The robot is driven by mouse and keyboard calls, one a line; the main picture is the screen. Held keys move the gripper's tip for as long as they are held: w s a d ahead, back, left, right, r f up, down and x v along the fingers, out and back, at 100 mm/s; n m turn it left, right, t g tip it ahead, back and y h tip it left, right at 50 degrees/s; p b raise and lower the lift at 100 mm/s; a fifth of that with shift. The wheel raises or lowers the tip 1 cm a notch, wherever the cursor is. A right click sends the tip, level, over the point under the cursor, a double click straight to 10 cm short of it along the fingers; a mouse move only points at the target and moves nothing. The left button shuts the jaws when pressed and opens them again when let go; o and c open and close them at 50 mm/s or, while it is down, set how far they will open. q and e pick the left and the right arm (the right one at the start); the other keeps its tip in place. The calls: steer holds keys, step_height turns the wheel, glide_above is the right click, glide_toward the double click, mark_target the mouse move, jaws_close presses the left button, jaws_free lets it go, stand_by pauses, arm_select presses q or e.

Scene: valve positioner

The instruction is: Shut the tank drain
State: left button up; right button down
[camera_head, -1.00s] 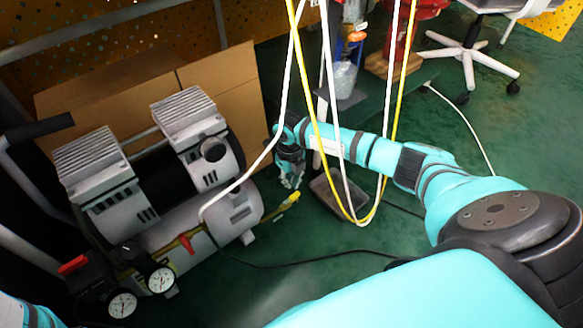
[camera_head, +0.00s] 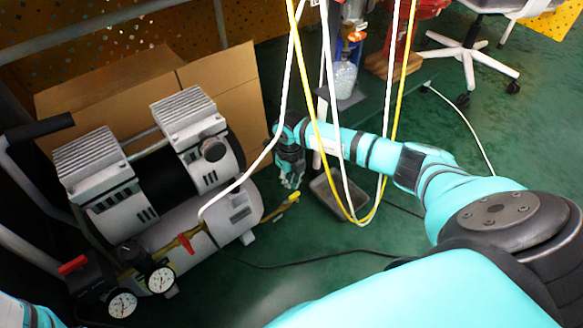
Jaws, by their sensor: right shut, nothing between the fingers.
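The grey air compressor tank (camera_head: 175,235) lies on the green floor at the left. A yellow lever (camera_head: 282,207), which looks like the drain valve handle, sticks out at the tank's right end and slants up to the right. My right gripper (camera_head: 291,184) points down just above the outer end of this lever. It is shut and empty; whether its fingertips touch the lever is too small to tell. A red handle (camera_head: 187,243) sits on brass fittings on the tank's front. My left gripper is out of view.
White and yellow hoses (camera_head: 365,212) hang in front of my right forearm. A dark tray (camera_head: 335,197) lies on the floor right of the lever. Cardboard (camera_head: 225,90) stands behind the compressor. A black cable (camera_head: 310,260) crosses the clear floor in front.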

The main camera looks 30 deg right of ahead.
step_height(320, 180, down, 4)
steer(key=shift+s+a+r+b, duration=0.1)
steer(key=shift+r+b, duration=0.1)
steer(key=shift+b, duration=0.8)
steer(key=shift+s+d+r+p, duration=0.1)
steer(key=shift+s+d+p, duration=0.3)
steer(key=shift+s+p, duration=0.45)
